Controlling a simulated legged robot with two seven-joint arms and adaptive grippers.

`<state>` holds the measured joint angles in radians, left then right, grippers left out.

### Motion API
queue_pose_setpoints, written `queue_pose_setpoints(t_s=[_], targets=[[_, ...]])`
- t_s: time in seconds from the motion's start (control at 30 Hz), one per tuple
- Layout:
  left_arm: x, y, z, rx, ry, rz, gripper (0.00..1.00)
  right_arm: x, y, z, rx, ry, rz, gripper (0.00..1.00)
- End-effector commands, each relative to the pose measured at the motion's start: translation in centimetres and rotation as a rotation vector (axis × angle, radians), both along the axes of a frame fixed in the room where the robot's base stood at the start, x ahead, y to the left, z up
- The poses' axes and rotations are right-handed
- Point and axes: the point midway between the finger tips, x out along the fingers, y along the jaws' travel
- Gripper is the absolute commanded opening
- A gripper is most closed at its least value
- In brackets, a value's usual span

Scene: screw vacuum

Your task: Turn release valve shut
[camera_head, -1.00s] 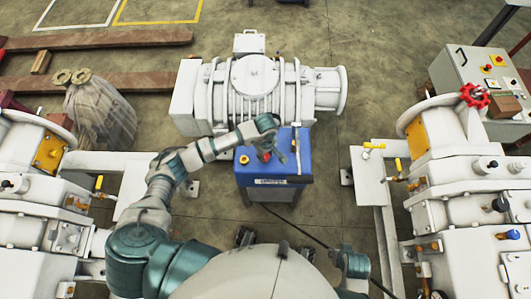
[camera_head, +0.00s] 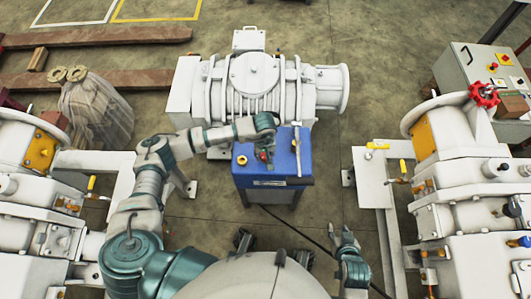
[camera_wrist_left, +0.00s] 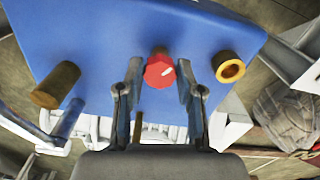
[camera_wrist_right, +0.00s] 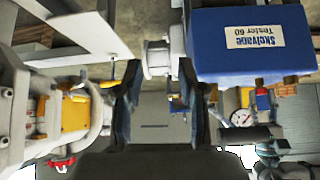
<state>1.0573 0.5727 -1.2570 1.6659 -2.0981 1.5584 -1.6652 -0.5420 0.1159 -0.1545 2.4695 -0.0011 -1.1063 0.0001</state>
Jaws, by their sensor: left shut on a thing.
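A small red knob with a white mark (camera_wrist_left: 160,71), which looks like the release valve, sits on the face of a blue box (camera_head: 240,182). My left gripper (camera_wrist_left: 158,78) has a finger on each side of the knob and is shut on it. In the head view my left gripper (camera_head: 264,145) reaches over the box and partly hides the red knob (camera_head: 263,156). My right gripper (camera_head: 342,233) is open and empty, low and to the right of the box. Its spread fingers (camera_wrist_right: 160,85) show in the right wrist view.
A yellow-ringed port (camera_wrist_left: 230,69) and a brown cylindrical post (camera_wrist_left: 55,86) flank the knob. A large white pump (camera_head: 255,80) stands behind the box. White machines (camera_head: 455,150) stand on both sides. A dark cable (camera_head: 285,225) runs along the floor.

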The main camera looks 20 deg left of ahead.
Motion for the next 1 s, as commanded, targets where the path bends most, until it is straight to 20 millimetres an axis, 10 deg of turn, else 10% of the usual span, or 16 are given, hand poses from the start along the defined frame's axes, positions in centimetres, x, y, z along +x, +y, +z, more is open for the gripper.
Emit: queue_pose_setpoints(t_s=[0.5,1.0], targets=[[0.5,0.2,-0.1,0.002,-0.014,-0.486,0.01,7.8,3.4,6.5,0.162,-0.62,0.02,0.4],[0.6,0.2,0.2,0.003,-0.018,-0.867,0.01,8.6,4.5,13.4,0.299,-1.096,0.019,0.4]])
